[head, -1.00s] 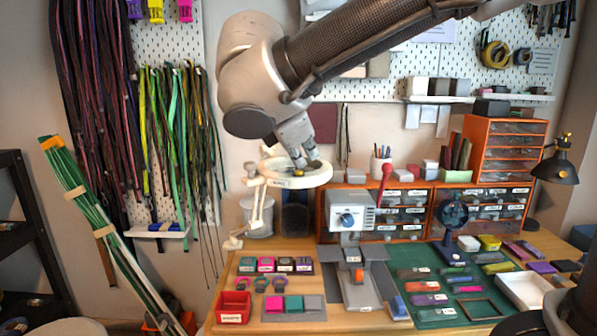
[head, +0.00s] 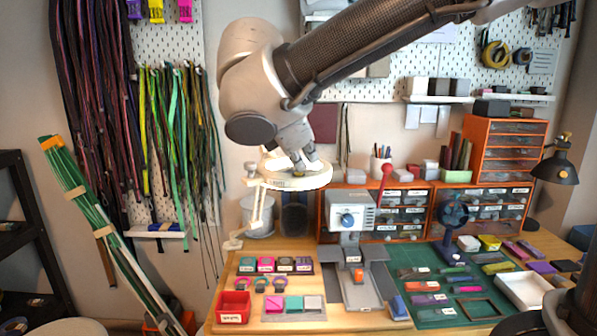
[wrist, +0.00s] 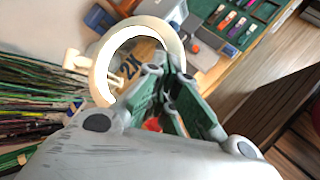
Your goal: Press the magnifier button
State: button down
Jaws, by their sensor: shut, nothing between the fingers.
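The magnifier (head: 272,181) is a white ring lamp on a jointed white arm, standing at the back left of the workbench. Its ring also shows in the wrist view (wrist: 103,72), with a bright white inner band. The ring looks lit. A small yellowish spot, likely the button (head: 298,175), shows on the ring's top, mostly hidden by my fingers. My gripper (head: 304,167) is shut and empty, pointing down with its fingertips at the ring's top. In the wrist view, the fingers (wrist: 168,80) overlap the ring's near edge; contact cannot be told for sure.
A grey press-like machine (head: 351,220) with a blue knob and red-topped lever stands right of the magnifier. A red bin (head: 234,307) and small colored pieces lie in front. Orange drawers (head: 505,150) stand behind. Hanging cords (head: 90,120) fill the left wall.

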aim_at(304, 175)
jog(key=shift+r, duration=0.75)
jog(key=shift+r, duration=2.55)
jog(key=s+d+f+m+g, duration=0.1)
jog(key=d+f+m+g, duration=0.2)
jog(key=d, duration=0.7)
jog(key=s+d+f+m+g, duration=0.1)
jog(key=d+f+m, duration=0.3)
jog(key=d, duration=0.6)
jog(key=s+d+f+m+y, duration=0.4)
jog(key=s+d+f+m, duration=0.5)
jog(key=s+d+m, duration=0.3)
jog(key=s+m, duration=0.2)
jog(key=shift+m, duration=0.4)
